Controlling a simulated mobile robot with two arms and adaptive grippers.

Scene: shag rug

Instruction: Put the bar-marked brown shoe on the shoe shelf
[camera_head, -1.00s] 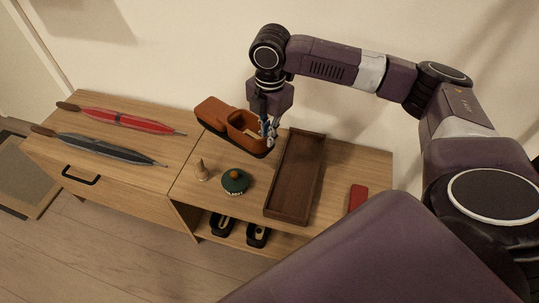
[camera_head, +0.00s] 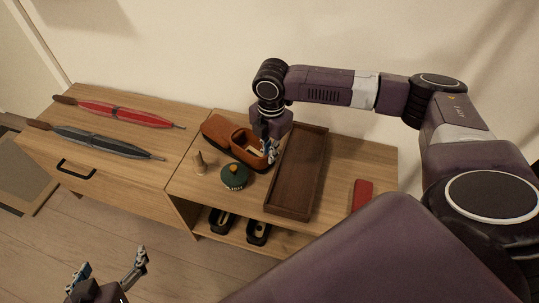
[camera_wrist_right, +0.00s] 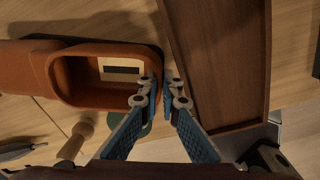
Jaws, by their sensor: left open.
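The brown shoe (camera_head: 216,129) is orange-brown, with a dark bar on its pale insole, clear in the right wrist view (camera_wrist_right: 88,75). It is upright over the back of the cabinet top, left of the tray; I cannot tell whether it touches the wood. My right gripper (camera_head: 270,150) is at its heel end. In the right wrist view its blue fingers (camera_wrist_right: 163,88) are close together at the heel rim, one on each side, seemingly shut on it. My left gripper (camera_head: 111,264) is open and empty at the bottom left. The lower shelf (camera_head: 283,240) is open below the cabinet top.
Two black shoes (camera_head: 221,222) stand in the lower shelf. A dark wooden tray (camera_head: 296,172), a green round object (camera_head: 235,178), a wooden peg (camera_head: 200,164) and a red item (camera_head: 362,194) are on top. Red (camera_head: 130,115) and dark (camera_head: 100,140) umbrellas lie at left.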

